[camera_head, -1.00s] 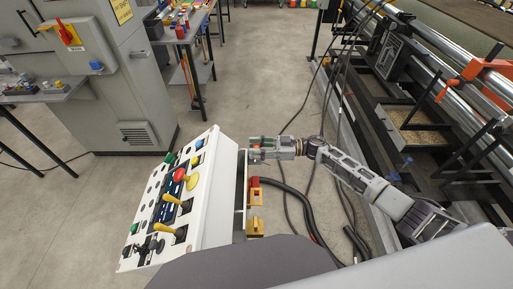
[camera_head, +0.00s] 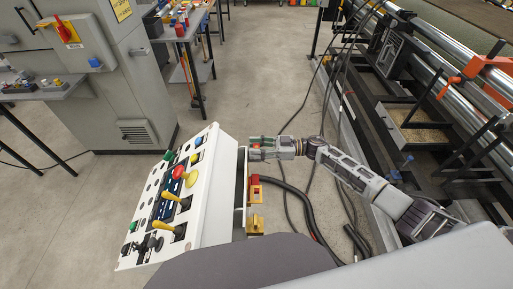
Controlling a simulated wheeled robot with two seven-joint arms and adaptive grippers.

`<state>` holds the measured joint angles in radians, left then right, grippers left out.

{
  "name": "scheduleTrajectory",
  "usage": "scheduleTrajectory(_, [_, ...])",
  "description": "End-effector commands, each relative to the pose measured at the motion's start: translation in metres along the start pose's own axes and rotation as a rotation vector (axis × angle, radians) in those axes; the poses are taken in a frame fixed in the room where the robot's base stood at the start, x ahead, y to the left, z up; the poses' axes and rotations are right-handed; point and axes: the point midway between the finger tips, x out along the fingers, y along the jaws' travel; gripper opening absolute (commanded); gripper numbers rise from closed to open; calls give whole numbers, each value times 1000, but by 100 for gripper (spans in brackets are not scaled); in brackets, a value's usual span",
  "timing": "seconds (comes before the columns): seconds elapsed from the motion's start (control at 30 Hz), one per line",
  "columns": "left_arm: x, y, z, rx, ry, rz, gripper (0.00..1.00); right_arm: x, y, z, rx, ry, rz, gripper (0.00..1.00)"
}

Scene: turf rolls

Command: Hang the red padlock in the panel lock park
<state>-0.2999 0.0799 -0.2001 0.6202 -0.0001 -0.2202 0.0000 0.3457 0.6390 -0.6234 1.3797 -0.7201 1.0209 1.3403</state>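My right gripper (camera_head: 259,148) is beside the upper right edge of the white control panel (camera_head: 212,205). A small red thing, likely the red padlock (camera_head: 256,146), shows between its fingertips. It is too small to tell whether the fingers grip it or only surround it, or whether it touches the panel. On the panel's right side, below the gripper, are a red part (camera_head: 254,181) and a yellow part (camera_head: 255,222). I cannot tell clearly which part is the lock park. My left gripper is not in view.
A grey cabinet (camera_head: 110,95) with a red and yellow switch stands at the left. A workbench (camera_head: 183,30) is behind it. A machine with long rollers (camera_head: 440,70) fills the right side. Black cables (camera_head: 305,200) lie on the floor near the panel.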

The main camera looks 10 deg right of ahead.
Motion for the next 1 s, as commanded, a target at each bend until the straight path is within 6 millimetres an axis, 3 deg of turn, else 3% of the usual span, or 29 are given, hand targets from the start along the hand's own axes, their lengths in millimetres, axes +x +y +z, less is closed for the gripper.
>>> scheduleTrajectory(0.03, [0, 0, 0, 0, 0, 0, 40, 0, 0, -1, 0, 1, 0, 49])
scheduleTrajectory(0.13, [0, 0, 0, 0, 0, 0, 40, 0, 0, -1, 0, 0, 0, 61])
scheduleTrajectory(0.6, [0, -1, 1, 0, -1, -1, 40, -4, 0, 0, 1, -1, 1, 61])
scheduleTrajectory(1.0, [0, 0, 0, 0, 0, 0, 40, -48, 0, 0, 0, -3, 1, 61])
